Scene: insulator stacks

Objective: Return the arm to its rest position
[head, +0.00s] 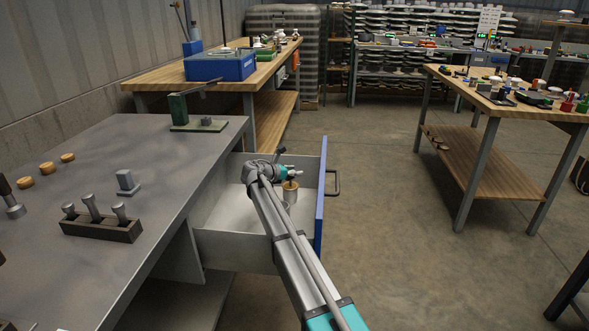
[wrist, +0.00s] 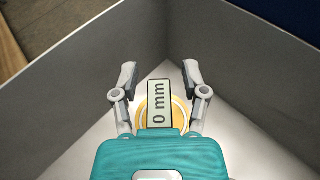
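My arm reaches over the open blue-fronted drawer (head: 321,190) in the head view, with my gripper (head: 288,172) inside or just above it. In the wrist view my gripper (wrist: 160,72) is open, its two fingers spread apart. A pale label plate reading "0 mm" (wrist: 160,103) shows between the fingers, with a gap on either side. A round yellow-rimmed piece (wrist: 180,108) lies below it. A brass-coloured cylinder (head: 290,190) shows under the gripper in the head view; I cannot tell whether they touch.
The grey bench (head: 150,160) on the left carries a dark block with metal pegs (head: 100,226), several wooden discs (head: 47,168) and a green fixture (head: 195,125). A wooden table (head: 510,105) with small parts stands right. The floor between is clear.

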